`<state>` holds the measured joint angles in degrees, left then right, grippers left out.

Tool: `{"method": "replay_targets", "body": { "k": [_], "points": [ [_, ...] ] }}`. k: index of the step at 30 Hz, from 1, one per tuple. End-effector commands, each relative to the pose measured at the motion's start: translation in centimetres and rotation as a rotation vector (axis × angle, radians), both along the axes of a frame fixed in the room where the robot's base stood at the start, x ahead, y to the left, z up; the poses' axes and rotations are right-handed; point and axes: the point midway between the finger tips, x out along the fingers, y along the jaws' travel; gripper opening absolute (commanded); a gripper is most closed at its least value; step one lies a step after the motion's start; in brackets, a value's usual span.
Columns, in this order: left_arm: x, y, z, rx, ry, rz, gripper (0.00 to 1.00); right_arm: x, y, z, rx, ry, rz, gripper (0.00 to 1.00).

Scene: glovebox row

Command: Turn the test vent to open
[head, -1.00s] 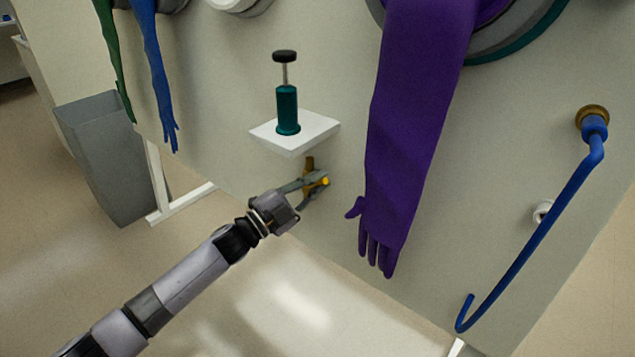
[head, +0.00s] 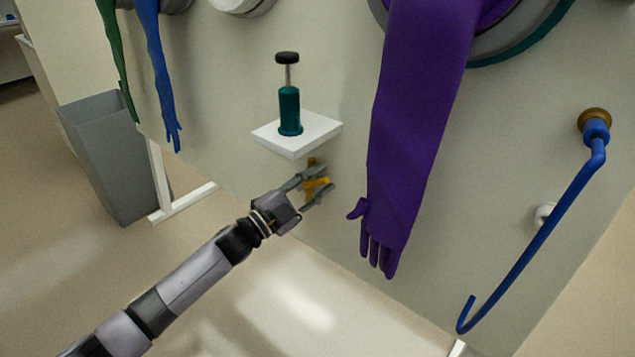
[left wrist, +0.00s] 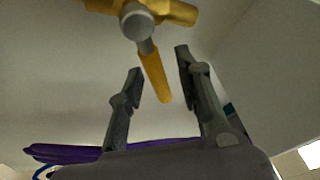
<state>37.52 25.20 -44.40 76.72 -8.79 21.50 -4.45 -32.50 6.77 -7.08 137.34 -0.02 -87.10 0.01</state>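The test vent is a yellow valve (head: 317,184) on the grey panel, below a small white shelf. In the left wrist view its body and round grey hub (left wrist: 137,22) are at the top, and a yellow lever (left wrist: 154,75) reaches from the hub into the gap between my fingers. My left gripper (head: 329,178) is at the valve with its fingers apart on either side of the lever. In the left wrist view a gap shows on both sides of the lever, so no grip is seen. The fingers partly hide the valve in the head view. My right gripper is not in view.
The white shelf (head: 297,133) with a green plunger bottle (head: 289,110) is just above the gripper. A purple glove (head: 415,130) hangs close to the right. A blue hooked pipe (head: 545,225) is farther right. A grey bin (head: 108,150) stands at left.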

Motion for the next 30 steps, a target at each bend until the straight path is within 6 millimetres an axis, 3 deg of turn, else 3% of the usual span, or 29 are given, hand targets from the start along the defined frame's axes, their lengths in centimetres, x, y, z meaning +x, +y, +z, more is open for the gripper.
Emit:
{"method": "replay_targets", "body": {
  "k": [10,24,30],
  "points": [
    [-0.5,0.6,-0.3,0.001,0.0,-0.001,0.32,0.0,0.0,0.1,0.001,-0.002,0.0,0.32],
    [-6.4,7.1,-2.7,0.001,0.003,0.0,0.32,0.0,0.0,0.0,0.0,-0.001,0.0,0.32],
    [-7.6,8.5,-3.1,0.001,0.0,-0.001,0.32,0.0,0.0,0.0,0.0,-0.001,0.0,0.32]
  ]
}}
